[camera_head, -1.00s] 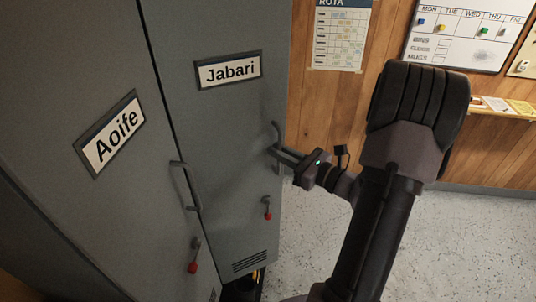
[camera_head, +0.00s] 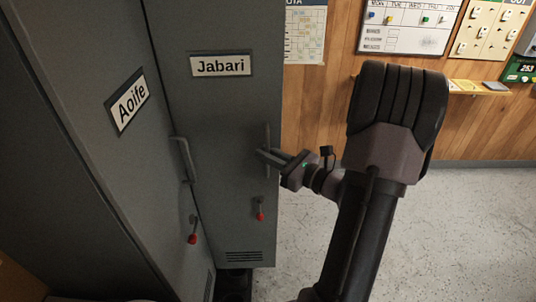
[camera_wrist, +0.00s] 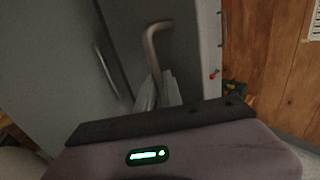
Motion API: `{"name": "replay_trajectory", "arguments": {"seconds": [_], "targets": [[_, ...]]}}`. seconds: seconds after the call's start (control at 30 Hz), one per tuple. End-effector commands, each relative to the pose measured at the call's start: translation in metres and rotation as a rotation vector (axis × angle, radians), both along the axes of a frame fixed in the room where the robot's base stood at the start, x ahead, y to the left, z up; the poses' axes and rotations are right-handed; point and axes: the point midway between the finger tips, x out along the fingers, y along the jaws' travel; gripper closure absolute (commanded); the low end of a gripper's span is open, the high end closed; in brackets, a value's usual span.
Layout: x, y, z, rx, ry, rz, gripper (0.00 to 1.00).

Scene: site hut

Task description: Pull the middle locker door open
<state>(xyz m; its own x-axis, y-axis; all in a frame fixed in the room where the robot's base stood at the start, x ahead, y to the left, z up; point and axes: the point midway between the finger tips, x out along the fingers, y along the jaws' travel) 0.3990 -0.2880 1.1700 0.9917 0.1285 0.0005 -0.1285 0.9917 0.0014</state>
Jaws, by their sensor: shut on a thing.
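The grey locker door labelled Jabari (camera_head: 225,110) stands ajar, angled out from the door labelled Aoife (camera_head: 150,150). Its upright bar handle (camera_head: 267,137) is near its right edge. My gripper (camera_head: 268,156) is shut on this handle, reaching in from the right. In the wrist view the bent handle (camera_wrist: 151,44) rises between the two blurred fingers (camera_wrist: 158,90). I see only these two name labels, so the pictures do not confirm which locker is the middle one.
The Aoife door has its own handle (camera_head: 184,159) and a red-tagged key (camera_head: 192,238). Another red-tagged key (camera_head: 260,215) hangs on the Jabari door. Pale speckled floor (camera_head: 465,225) is clear on the right. A whiteboard (camera_head: 409,25) hangs on the wood wall.

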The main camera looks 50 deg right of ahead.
Motion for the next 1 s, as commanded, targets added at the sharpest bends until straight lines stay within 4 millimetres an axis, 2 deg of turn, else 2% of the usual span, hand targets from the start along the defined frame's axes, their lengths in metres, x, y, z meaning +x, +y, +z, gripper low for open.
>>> {"name": "replay_trajectory", "arguments": {"seconds": [0.37, 0.4, 0.5, 0.83, 1.0], "targets": [[0.000, 0.000, 0.000, -0.001, 0.000, 0.001, 1.00], [0.000, 0.000, 0.000, -0.001, 0.000, 0.001, 0.87], [0.000, 0.000, 0.000, -0.001, 0.000, 0.000, 0.68], [-0.003, -0.001, 0.000, 0.000, 0.000, -0.002, 0.68], [-0.032, -0.005, 0.001, 0.001, 0.000, -0.005, 0.68]]}}
